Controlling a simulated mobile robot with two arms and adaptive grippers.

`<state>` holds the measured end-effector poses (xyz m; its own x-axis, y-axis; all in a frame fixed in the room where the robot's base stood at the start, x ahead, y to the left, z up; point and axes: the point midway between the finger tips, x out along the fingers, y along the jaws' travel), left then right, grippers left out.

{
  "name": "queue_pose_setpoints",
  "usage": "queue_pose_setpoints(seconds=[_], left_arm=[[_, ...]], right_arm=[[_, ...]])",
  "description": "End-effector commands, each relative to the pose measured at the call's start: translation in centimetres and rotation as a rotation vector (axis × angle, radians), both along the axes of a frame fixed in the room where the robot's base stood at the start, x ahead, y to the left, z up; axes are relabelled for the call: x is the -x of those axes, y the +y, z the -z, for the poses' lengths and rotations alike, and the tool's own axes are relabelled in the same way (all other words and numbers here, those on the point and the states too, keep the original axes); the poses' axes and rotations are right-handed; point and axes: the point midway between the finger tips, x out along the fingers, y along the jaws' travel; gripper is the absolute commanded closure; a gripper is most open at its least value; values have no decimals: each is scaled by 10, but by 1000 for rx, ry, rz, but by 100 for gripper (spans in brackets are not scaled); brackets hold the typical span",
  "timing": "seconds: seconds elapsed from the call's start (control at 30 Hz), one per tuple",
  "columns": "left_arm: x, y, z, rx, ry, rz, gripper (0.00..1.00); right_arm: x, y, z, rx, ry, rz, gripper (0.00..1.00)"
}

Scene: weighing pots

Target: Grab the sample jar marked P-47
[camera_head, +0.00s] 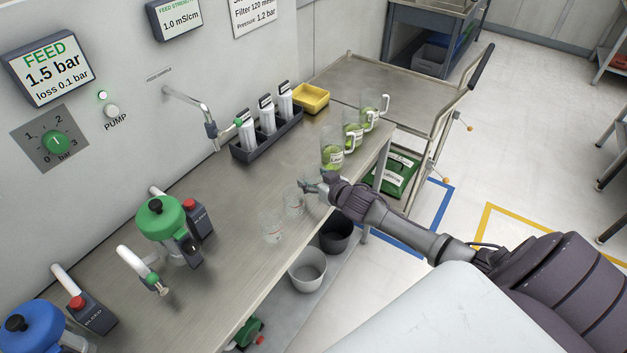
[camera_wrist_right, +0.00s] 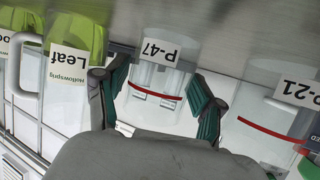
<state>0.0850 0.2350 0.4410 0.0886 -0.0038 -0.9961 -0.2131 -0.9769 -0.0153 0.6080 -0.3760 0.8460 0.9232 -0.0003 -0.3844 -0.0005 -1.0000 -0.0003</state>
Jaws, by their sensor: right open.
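The sample jar P-47 (camera_wrist_right: 146,77) is clear glass with a white label and a red line. It appears upside down in the right wrist view, between my right gripper's (camera_wrist_right: 158,80) two green-padded fingers. The fingers are open, with gaps showing on both sides of the jar. In the head view my right gripper (camera_head: 314,186) is at the bench's front edge, among small clear jars whose labels are too small to read there. Another jar, marked P-21 (camera_wrist_right: 268,112), stands to the right in the wrist view. My left gripper is not in view.
A jug labelled Leaf (camera_wrist_right: 66,110), holding green liquid, is left of P-47 in the wrist view. Several green-filled jugs (camera_head: 332,150) line the bench edge. A black rack (camera_head: 270,143) and yellow tray (camera_head: 311,98) stand behind. Bare bench (camera_head: 225,225) lies left of the jars.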

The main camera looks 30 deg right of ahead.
Motion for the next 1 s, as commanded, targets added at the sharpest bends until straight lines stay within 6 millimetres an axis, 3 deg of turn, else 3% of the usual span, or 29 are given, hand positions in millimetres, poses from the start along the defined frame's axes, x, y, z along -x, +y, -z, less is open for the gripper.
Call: queue_pose_setpoints(seconds=[0.3, 0.53, 0.83, 1.0], left_arm=[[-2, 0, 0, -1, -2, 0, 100], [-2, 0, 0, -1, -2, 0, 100], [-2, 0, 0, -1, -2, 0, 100], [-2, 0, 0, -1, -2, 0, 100]], right_arm=[[-4, 0, 2, 1, -1, -1, 33], [-4, 0, 2, 0, 0, 0, 72], [-4, 0, 0, 1, -1, 0, 72], [-4, -1, -12, 1, -3, -1, 72]])
